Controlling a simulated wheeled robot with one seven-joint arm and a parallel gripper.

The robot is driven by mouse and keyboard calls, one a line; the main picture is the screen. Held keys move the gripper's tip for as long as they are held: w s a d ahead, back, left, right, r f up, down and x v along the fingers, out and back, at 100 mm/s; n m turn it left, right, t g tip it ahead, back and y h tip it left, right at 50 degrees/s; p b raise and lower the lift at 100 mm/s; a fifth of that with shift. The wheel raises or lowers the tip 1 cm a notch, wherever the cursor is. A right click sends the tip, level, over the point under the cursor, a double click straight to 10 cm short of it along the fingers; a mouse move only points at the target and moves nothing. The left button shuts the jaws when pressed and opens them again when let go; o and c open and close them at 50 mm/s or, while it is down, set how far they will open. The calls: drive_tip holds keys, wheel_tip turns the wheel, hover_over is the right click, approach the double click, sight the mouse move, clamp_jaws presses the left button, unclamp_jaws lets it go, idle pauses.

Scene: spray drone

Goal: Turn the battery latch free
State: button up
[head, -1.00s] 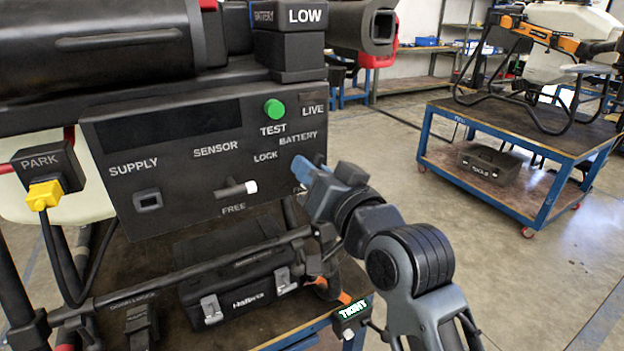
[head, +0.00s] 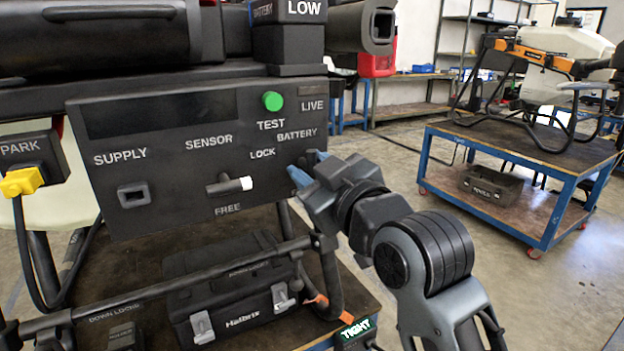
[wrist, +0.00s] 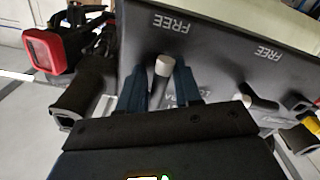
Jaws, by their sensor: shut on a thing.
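My gripper (head: 308,171) is at the right end of the dark control panel (head: 165,190), below the BATTERY label. It is shut on the battery latch (wrist: 163,67), a dark lever with a pale tip. In the wrist view the lever stands between the blue fingers of my gripper (wrist: 161,88), its tip pointing towards a FREE label. In the head view my fingers hide most of this latch. The sensor latch (head: 230,185), a similar lever with a white tip, lies sideways between LOCK and FREE, pointing right. It also shows in the wrist view (wrist: 244,100).
A green TEST button (head: 272,101) sits above on the panel. A yellow plug (head: 22,182) with a cable is at the left. A black case (head: 230,300) lies below the panel. A blue cart (head: 520,190) with a second drone stands right, with open floor around it.

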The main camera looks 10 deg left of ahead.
drive_tip(key=shift+o, duration=0.5)
drive_tip(key=shift+a+n+b, duration=0.1)
drive_tip(key=shift+n+b, duration=0.3)
drive_tip(key=shift+n, duration=0.5)
drive_tip(key=shift+r, duration=0.1)
drive_tip(key=o, duration=0.9)
drive_tip(key=shift+s+d, duration=0.25)
drive_tip(key=v, duration=0.7)
drive_tip(key=shift+s+b, duration=0.1)
drive_tip(key=shift+b, duration=0.2)
drive_tip(key=shift+d, duration=0.1)
